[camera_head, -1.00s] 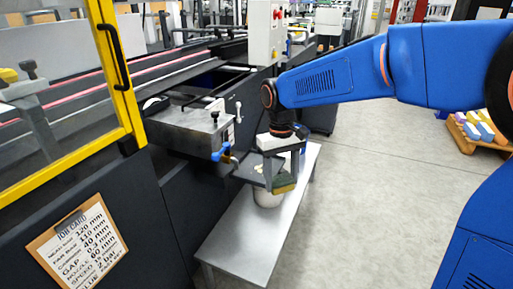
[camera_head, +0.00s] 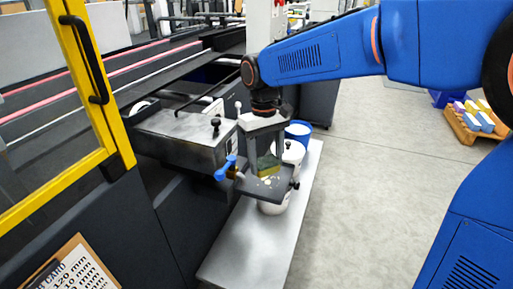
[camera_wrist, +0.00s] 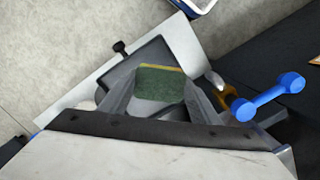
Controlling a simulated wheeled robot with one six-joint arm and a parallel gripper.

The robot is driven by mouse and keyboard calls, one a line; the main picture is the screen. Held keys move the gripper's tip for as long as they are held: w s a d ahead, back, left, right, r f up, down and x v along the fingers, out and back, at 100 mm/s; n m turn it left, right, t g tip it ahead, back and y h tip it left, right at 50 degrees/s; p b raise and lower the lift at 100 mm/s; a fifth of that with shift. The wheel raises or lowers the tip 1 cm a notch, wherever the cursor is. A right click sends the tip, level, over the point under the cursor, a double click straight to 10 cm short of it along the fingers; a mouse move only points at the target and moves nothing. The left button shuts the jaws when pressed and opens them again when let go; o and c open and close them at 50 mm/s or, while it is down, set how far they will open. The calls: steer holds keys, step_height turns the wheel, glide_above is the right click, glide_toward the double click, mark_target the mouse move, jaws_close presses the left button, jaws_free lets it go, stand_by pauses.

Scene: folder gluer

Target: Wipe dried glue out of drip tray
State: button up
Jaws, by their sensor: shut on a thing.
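My gripper (camera_head: 267,160) is shut on a green and yellow sponge (camera_head: 269,166), which also shows between the fingers in the wrist view (camera_wrist: 160,85). The dark drip tray (camera_head: 247,186) sticks out below the glue unit, above the bench. The sponge is over the tray, low at its floor; I cannot tell for sure whether it touches. Pale spots of dried glue (camera_head: 268,182) show on the tray floor beside the sponge. In the wrist view the tray (camera_wrist: 150,54) surrounds the sponge, and part of its floor is hidden by the sponge and fingers.
A blue-handled valve (camera_head: 226,169) sits just left of the tray. A white pot (camera_head: 273,208) stands under the tray. A white container (camera_head: 294,152) and a blue-rimmed one (camera_head: 299,131) stand behind on the bench (camera_head: 240,250). The bench's near part is clear.

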steer(key=shift+w+a+f, duration=0.1)
steer(key=shift+w+a, duration=0.15)
steer(key=shift+w, duration=0.25)
steer(key=shift+f, duration=2.9)
steer(key=shift+f, duration=1)
steer(key=shift+w+d, duration=0.45)
steer(key=shift+w, duration=0.7)
steer(key=shift+w+d, duration=0.4)
steer(key=shift+w, duration=0.8)
steer(key=shift+w+d, duration=0.45)
steer(key=shift+w, duration=0.7)
steer(key=shift+s, duration=0.1)
